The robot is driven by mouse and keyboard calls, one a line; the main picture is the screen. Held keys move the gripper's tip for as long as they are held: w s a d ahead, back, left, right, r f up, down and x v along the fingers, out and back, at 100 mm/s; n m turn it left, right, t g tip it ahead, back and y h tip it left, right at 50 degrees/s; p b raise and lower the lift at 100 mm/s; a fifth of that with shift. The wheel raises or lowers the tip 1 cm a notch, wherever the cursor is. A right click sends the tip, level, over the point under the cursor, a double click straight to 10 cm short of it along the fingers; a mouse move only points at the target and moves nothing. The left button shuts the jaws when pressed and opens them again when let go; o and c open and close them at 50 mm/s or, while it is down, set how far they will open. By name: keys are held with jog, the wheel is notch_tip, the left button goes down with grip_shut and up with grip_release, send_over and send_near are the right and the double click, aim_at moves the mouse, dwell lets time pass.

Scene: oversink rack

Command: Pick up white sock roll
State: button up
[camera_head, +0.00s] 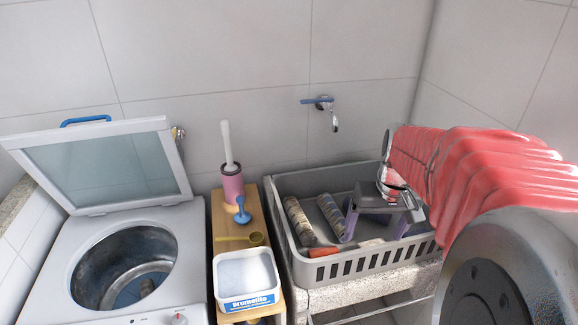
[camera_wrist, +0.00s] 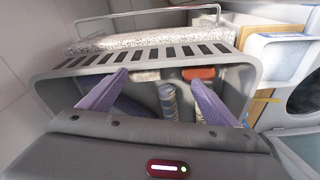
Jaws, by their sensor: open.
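My gripper (camera_head: 377,224) is open above the right part of the grey basket (camera_head: 362,266), with its purple fingers pointing down into it. In the wrist view my gripper (camera_wrist: 160,80) has its fingers spread apart with nothing held. I cannot clearly make out a plain white sock roll. A patterned roll (camera_head: 299,221) with pale and dark bands lies in the basket left of the gripper. A second greyish roll (camera_head: 331,216) lies beside it, nearer the gripper. In the wrist view a roll (camera_wrist: 168,101) shows between the fingers. The gripper hides part of the basket floor.
An orange-handled thing (camera_head: 323,252) lies at the basket's front. Left of it, a wooden shelf (camera_head: 222,209) holds a white Brumolite box (camera_head: 246,301), a pink brush holder (camera_head: 232,186) and a blue item (camera_head: 242,215). An open washing machine (camera_head: 188,240) stands left. Tiled walls close the back.

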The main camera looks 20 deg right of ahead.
send_near(373, 242)
jog(key=s+r, duration=0.1)
jog(key=s, duration=0.1)
jog(key=r+n, duration=0.1)
jog(key=w+r+n, duration=0.1)
jog(key=n, duration=0.1)
jog(key=shift+w+d, duration=0.1)
jog(key=shift+w, duration=0.2)
jog(key=shift+f, duration=0.1)
jog(key=f, duration=0.5)
jog(key=w+f, duration=0.1)
jog(key=f, duration=0.2)
jog(key=shift+w+f, duration=0.15)
jog(key=shift+f, duration=0.1)
jog(key=shift+w+d+f, duration=0.1)
jog(key=shift+w+f, duration=0.1)
jog(key=shift+f, duration=1.05)
jog(key=shift+w+f, duration=0.25)
jog(key=shift+f, duration=1)
jog(key=shift+c, duration=0.5)
